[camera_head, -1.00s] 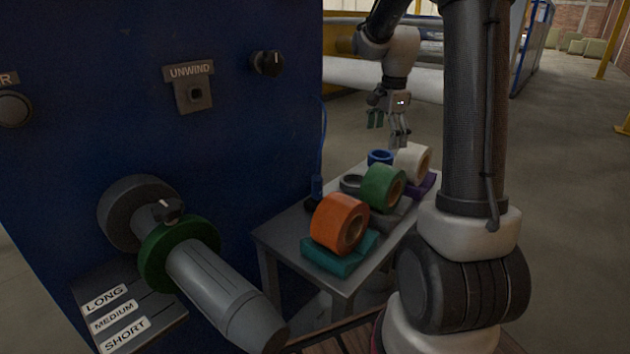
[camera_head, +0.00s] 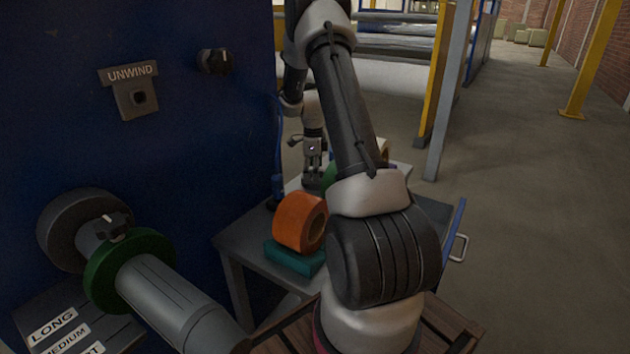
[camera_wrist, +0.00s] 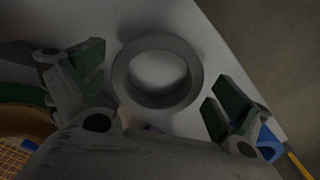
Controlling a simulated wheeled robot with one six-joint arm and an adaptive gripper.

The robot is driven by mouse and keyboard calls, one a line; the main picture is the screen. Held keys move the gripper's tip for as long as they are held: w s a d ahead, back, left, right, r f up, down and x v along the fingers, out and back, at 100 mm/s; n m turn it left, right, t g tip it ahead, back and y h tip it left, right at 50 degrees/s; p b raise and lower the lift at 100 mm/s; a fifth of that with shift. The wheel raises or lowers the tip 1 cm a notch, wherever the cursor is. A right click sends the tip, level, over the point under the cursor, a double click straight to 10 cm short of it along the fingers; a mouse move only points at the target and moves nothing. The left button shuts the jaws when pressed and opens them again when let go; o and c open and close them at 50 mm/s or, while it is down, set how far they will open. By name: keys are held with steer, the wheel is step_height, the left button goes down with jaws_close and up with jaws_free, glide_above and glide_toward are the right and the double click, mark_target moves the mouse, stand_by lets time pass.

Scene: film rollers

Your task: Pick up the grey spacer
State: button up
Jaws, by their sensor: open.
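The grey spacer (camera_wrist: 194,78) is a ring lying flat on a pale tabletop (camera_wrist: 215,50) in the wrist view. My gripper (camera_wrist: 160,86) is open, with one green-padded finger to the left of the ring and one to its lower right. The ring sits in the gap between the fingers, and neither finger visibly touches it. In the head view my gripper (camera_head: 313,178) points down over the far part of the table (camera_head: 240,243). There I cannot pick out the spacer from the dark fingers.
An orange roll (camera_head: 292,222) on a teal block (camera_head: 295,257) stands at the table's near side. A green roll (camera_head: 329,178) is beside my gripper, partly hidden by my arm. A blue machine panel (camera_head: 200,150) with a spindle (camera_head: 170,300) borders the left.

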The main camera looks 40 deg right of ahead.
steer(key=shift+f, duration=0.8)
steer(key=c, duration=0.9)
steer(key=shift+r, duration=0.15)
